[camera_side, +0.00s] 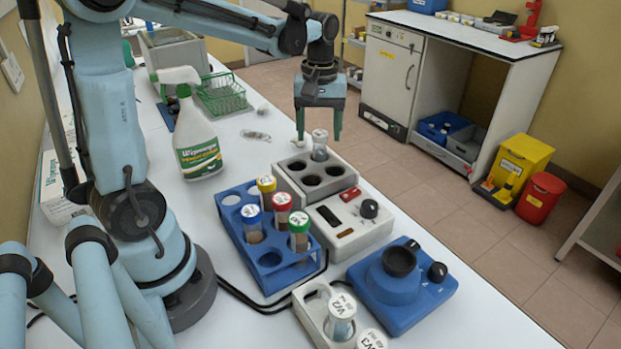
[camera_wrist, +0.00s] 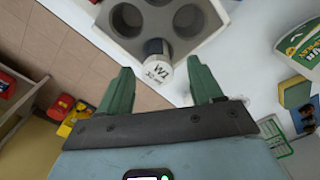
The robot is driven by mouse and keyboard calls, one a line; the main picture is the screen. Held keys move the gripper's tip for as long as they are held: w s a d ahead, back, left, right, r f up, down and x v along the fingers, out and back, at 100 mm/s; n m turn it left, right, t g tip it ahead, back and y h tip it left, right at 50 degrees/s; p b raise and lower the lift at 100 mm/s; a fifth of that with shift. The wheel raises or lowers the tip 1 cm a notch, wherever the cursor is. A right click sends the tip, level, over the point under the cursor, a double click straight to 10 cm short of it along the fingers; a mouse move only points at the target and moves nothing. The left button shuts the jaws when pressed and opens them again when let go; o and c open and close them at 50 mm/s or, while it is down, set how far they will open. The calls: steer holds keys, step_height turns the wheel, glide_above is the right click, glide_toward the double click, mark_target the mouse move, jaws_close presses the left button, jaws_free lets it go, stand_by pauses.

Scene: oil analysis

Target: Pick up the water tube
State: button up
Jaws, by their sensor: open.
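A clear tube with a white cap marked W1, which I take as the water tube (camera_side: 319,152), stands in the back hole of a grey heater-like block (camera_side: 289,187). In the wrist view the tube's white cap (camera_wrist: 158,71) shows between the fingers, with the block (camera_wrist: 127,48) beyond it. My gripper (camera_side: 319,137) points down above the tube. Its green fingers are open, one on each side of the cap, and in the wrist view my gripper (camera_wrist: 160,74) shows gaps on both sides. The tube's lower part is hidden in the block.
A blue rack (camera_side: 229,215) holds tubes with yellow, blue, red and green caps. A blue mixer (camera_side: 424,296) and a white holder (camera_side: 306,300) with V-labelled tubes stand in front. A spray bottle (camera_side: 195,135) and a green wire basket (camera_side: 221,95) stand left of the block.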

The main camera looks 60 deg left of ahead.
steer(key=shift+d+f, duration=0.2)
steer(key=shift+f, duration=1.45)
steer(key=c, duration=1.1)
steer(key=shift+r, duration=0.1)
steer(key=shift+r, duration=4.95)
